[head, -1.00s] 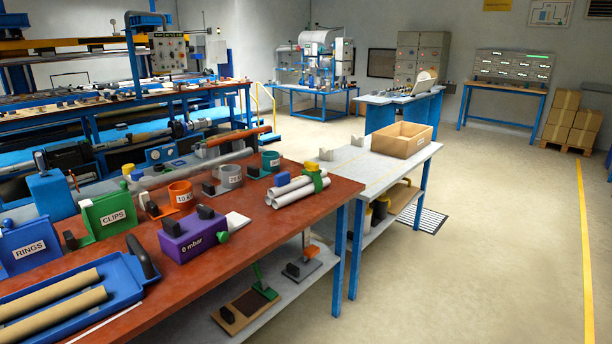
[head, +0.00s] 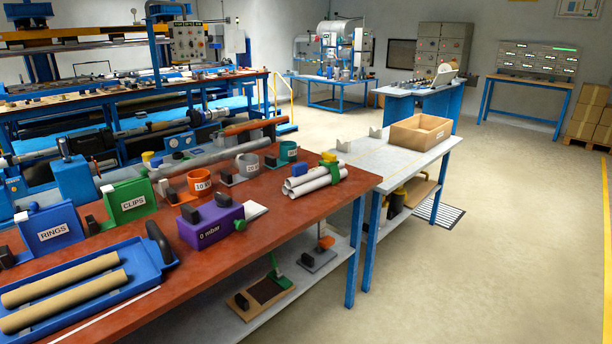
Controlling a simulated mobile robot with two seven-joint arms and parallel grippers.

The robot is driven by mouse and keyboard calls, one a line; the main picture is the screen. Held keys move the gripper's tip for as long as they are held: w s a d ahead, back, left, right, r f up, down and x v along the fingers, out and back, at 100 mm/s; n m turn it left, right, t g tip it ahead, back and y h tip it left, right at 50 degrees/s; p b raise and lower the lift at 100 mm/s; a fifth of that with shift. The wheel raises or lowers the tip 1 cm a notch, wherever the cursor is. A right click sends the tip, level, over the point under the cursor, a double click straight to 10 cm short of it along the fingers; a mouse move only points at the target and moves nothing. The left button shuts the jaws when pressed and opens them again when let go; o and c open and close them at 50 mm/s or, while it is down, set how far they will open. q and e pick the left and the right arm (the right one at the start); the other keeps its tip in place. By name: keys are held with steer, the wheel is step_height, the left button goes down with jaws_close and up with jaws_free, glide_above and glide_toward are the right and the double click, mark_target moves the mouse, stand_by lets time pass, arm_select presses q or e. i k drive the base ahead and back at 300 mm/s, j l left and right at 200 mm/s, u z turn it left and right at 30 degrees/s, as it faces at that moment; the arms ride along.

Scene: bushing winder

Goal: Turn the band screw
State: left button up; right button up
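A bundle of white tubes (head: 305,183) lies on the red-brown bench top. A green band (head: 334,173) goes around its right end, with a small yellow piece (head: 328,157) on top. The band screw itself is too small to tell apart. A purple box (head: 208,228) marked 0 mbar stands nearer, with a green knob (head: 240,225) at its right. Neither of my grippers is in view.
The red-brown bench (head: 265,240) also holds a blue tray (head: 138,286) with two brown tubes, a RINGS bin (head: 50,215), a CLIPS bin (head: 128,196) and several cups. The floor at right is clear.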

mark_target(328, 158)
steer(key=i+l+u, duration=0.15)
steer(key=u, duration=0.2)
steer(key=i+l+u, duration=0.15)
steer(key=u, duration=0.15)
steer(key=i+l+u, duration=0.15)
steer(key=u, duration=0.2)
steer(key=i+l+u, duration=0.15)
steer(key=l, duration=0.2)
steer(key=i+l+u, duration=0.1)
steer(key=l, duration=0.3)
steer(key=i+l+u, duration=0.15)
steer(key=l, duration=0.25)
steer(key=i+l, duration=0.1)
steer(key=l, duration=0.35)
steer(key=i+l, duration=0.15)
steer(key=l, duration=0.25)
steer(key=i+l, duration=0.1)
steer(key=l, duration=0.35)
steer(key=i+l, duration=0.1)
steer(key=l, duration=0.3)
steer(key=i+l+u, duration=0.1)
steer(key=l, duration=0.35)
steer(key=i+l, duration=0.15)
steer(key=l, duration=0.25)
steer(key=k, duration=0.25)
steer(key=i, duration=0.25)
